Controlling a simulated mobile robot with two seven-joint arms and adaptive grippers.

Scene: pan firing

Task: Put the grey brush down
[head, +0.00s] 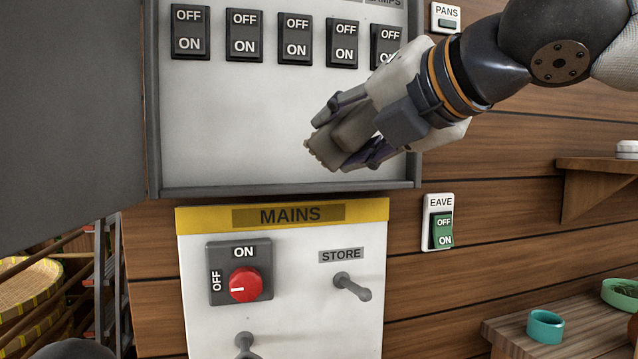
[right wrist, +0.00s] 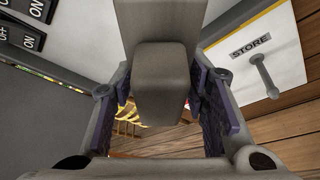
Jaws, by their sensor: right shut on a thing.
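My right gripper (head: 342,139) comes in from the upper right and is shut on the grey brush (head: 325,150). The brush is held in the air in front of the lower part of the white switch panel, with one end pointing down and left. In the right wrist view the grey brush (right wrist: 162,75) fills the middle between the purple-padded fingers. The fingers hide part of it. My left gripper is not in view.
The lamp panel (head: 230,130) has a row of black switches and an open grey door (head: 70,100) at left. Below it is the MAINS box (head: 310,310) with a red knob and projecting pegs. A wooden shelf (head: 600,165) and a wooden bench (head: 575,325) with bowls stand at right.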

